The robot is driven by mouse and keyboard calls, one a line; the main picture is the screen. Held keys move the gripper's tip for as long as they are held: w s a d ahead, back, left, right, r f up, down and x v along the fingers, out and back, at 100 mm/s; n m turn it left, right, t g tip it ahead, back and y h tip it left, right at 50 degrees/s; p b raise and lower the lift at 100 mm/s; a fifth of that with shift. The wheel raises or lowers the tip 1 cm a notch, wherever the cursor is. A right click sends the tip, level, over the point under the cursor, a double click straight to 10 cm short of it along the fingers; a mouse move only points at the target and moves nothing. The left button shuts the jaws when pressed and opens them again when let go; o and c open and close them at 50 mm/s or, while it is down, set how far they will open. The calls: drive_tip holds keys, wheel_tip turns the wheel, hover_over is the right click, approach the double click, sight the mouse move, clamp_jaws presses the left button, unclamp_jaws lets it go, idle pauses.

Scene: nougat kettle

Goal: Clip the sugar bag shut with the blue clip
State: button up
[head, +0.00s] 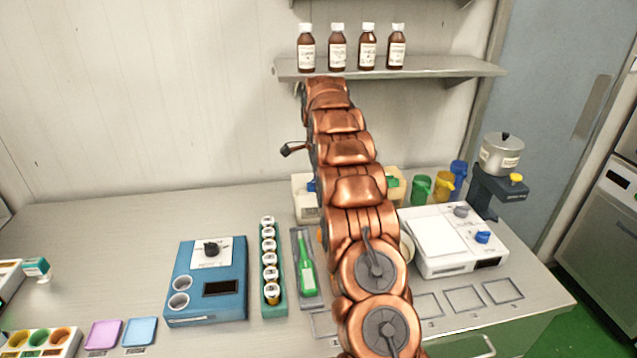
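My copper arm runs up the middle of the picture and hides much of the back of the bench. A dark part (294,149) juts out left from behind it and looks like part of my gripper; whether it is open or holds anything is hidden. A cream item (305,204) with a label shows left of the arm at the back. A small blue piece (311,185) sits at its top, partly hidden; I cannot tell whether it is the blue clip. I cannot make out the sugar bag for certain.
A blue device (207,282), a green rack of vials (270,268) and a tray with a green tool (306,265) stand left of the arm. A white device (440,242), coloured jugs (443,187) and a kettle (501,154) stand right. Bottles line the shelf (430,68).

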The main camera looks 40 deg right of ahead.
drive_tip(key=shift+f+b, duration=0.4)
drive_tip(key=shift+f, duration=0.05)
idle(0.9)
drive_tip(key=o, duration=0.9)
drive_tip(key=shift+o, duration=0.4)
drive_tip(key=o, duration=0.5)
drive_tip(key=shift+r, duration=0.2)
drive_tip(key=shift+r+p, duration=1.55)
drive_tip(key=shift+r, duration=1.8)
